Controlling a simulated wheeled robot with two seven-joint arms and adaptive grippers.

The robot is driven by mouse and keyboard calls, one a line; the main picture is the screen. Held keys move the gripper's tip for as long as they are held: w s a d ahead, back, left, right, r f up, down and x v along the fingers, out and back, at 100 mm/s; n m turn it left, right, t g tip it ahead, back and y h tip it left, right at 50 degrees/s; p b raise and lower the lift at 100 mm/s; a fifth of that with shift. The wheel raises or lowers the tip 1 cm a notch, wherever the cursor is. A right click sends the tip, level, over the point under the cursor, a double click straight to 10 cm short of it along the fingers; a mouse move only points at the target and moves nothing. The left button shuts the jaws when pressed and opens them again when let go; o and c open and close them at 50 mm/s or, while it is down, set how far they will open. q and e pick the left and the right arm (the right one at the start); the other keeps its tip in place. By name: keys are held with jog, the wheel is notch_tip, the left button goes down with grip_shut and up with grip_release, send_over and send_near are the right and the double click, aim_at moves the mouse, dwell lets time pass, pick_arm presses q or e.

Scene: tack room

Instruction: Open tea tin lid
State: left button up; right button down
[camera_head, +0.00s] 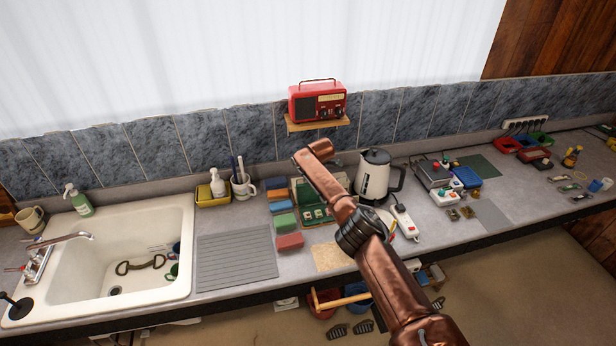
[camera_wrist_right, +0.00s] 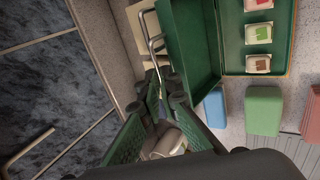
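The tea tin (camera_head: 318,214) is a green box on the counter with several small packets inside. In the right wrist view its packet-filled body (camera_wrist_right: 283,62) is at the top right. Its green lid (camera_wrist_right: 188,40) stands swung open on the wall side. My left gripper is not in view.
Coloured blocks (camera_head: 290,241) lie left of the tin. A kettle (camera_head: 374,175) stands to its right and a mug with tools (camera_head: 243,188) to its left. A red radio (camera_head: 317,101) sits on a wall shelf above. The grey drainer (camera_head: 236,257) is clear.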

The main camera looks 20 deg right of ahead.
jog(key=c, duration=2.6)
grip_release()
jog(key=shift+d, duration=0.2)
jog(key=o, duration=0.4)
jog(key=shift+r, duration=0.1)
jog(key=shift+a, duration=0.1)
jog(key=shift+s+a+r, duration=0.15)
jog(key=shift+a+r, duration=0.05)
jog(key=shift+r, duration=0.1)
jog(key=v, duration=1.1)
jog(key=shift+d+r, duration=0.1)
jog(key=shift+d, duration=0.05)
